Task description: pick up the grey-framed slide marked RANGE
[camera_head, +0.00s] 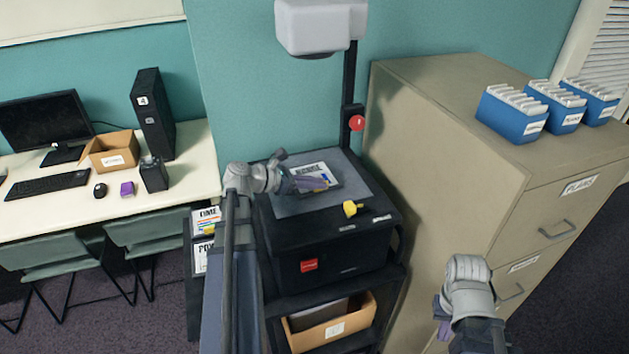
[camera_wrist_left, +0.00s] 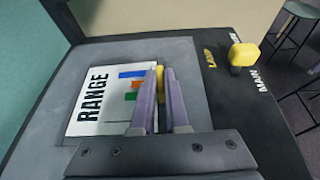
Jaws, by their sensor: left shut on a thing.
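The slide marked RANGE (camera_wrist_left: 100,103) is a white sheet with coloured bars, lying over the grey stage of the overhead projector. Its printed face also shows in the head view (camera_head: 311,168), partly covered by my left gripper. My left gripper (camera_wrist_left: 161,72) is shut on the slide at the side with the bars; its purple fingers hide part of the sheet. It also shows over the stage in the head view (camera_head: 322,184). I cannot tell whether the slide is lifted off the glass. My right gripper (camera_head: 439,318) hangs at the lower right, away from the slide, its fingers mostly hidden.
The projector's stage (camera_head: 286,205) has a yellow lamp knob (camera_head: 351,208) at its front, and its head (camera_head: 318,25) overhangs on a post. A filing cabinet (camera_head: 440,150) with blue slide boxes (camera_head: 512,118) stands right. A cardboard box (camera_head: 330,328) sits on the shelf below.

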